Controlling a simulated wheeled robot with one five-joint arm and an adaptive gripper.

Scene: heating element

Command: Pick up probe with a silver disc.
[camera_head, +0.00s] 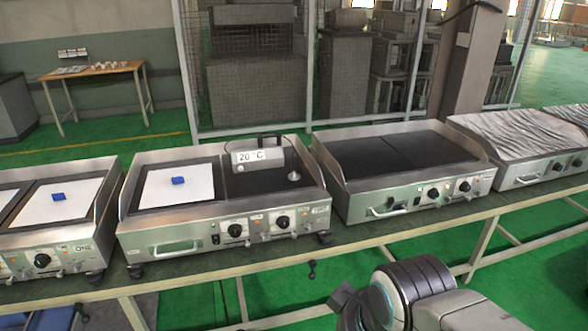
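A small probe with a silver disc (294,176) rests on the dark right half of the second griddle from the left. It stands just right of and in front of a metal display unit (258,160) reading "20 °C", which has a black handle on top. My arm shows at the bottom right, in front of the bench. The dark end that seems to be my gripper (346,302) is well below and in front of the griddle, apart from the probe. Its fingers are too hidden to tell whether it is open or shut.
Several griddles stand in a row on the long bench (365,238). White sheets with blue blocks (178,181) lie on the left two. The black griddle (400,155) to the right is bare. A mesh fence (250,70) stands behind. Green floor is free in front.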

